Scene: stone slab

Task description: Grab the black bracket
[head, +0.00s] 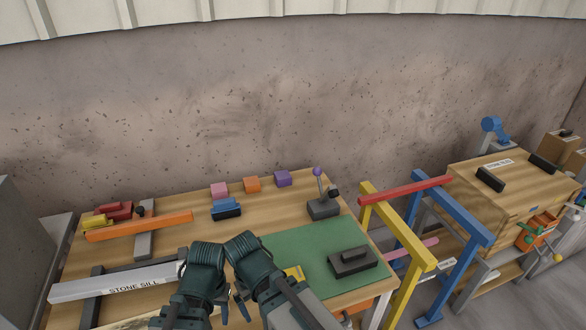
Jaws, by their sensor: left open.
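A black stepped piece (352,263), which looks like the black bracket, lies on the right part of the green mat (300,243). It has a flat base with a smaller raised block on top. My left gripper (234,308) is at the bottom centre, open and seemingly empty, to the left of the black piece and well apart from it. Its fingers are small and partly covered by my arm links. My right arm's dark green joint shows beside it, but its gripper does not show.
A wooden table (285,201) carries a black-based lever (323,207), coloured cubes (252,184), an orange bar (140,225) and a stone sill (135,282). Yellow (405,240) and blue (450,210) frames stand right of it. Black blocks (490,180) lie on another bench.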

